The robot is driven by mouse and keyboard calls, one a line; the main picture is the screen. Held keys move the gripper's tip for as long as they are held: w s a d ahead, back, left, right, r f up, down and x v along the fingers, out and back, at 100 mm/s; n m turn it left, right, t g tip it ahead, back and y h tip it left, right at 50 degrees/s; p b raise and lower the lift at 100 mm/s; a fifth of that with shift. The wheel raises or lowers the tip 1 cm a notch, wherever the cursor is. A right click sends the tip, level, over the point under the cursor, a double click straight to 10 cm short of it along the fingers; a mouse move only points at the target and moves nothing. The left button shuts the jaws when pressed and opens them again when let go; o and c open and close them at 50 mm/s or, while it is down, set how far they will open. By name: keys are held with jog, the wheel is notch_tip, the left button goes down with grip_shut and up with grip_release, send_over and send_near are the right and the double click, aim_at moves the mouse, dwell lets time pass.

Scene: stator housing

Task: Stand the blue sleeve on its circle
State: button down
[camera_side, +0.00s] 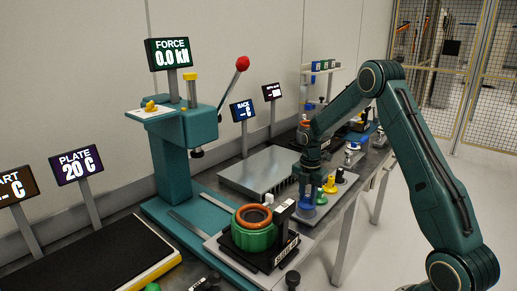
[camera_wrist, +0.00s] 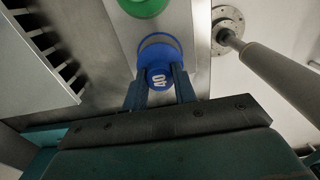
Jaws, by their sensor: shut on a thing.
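The blue sleeve (camera_wrist: 158,77) is marked 40 and sits between my two gripper fingers (camera_wrist: 160,92) in the wrist view. My gripper is shut on it. A wider blue round shape with a grey band (camera_wrist: 160,47) shows just beyond the sleeve; I cannot tell if it is the sleeve's own lower part or a circle below. In the side view my gripper (camera_side: 308,172) points down with the blue sleeve (camera_side: 306,200) under it, low at the bench's front edge. The sleeve looks about upright. Any gap below it is too small to tell.
A green piece (camera_side: 321,198), a yellow piece (camera_side: 330,185) and a black piece (camera_side: 340,176) stand in a row beside the sleeve. A grey slotted block (camera_side: 262,170) is to the left. A green ring fixture (camera_side: 252,235) and a teal press (camera_side: 185,140) stand nearer.

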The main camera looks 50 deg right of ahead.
aim_at(307, 196)
jog(key=shift+f, duration=1.3)
jog(key=shift+f, duration=0.1)
jog(key=c, duration=1.1)
grip_release()
notch_tip(307, 196, up, 12)
jog(key=shift+f, duration=0.15)
jog(key=shift+r, duration=0.3)
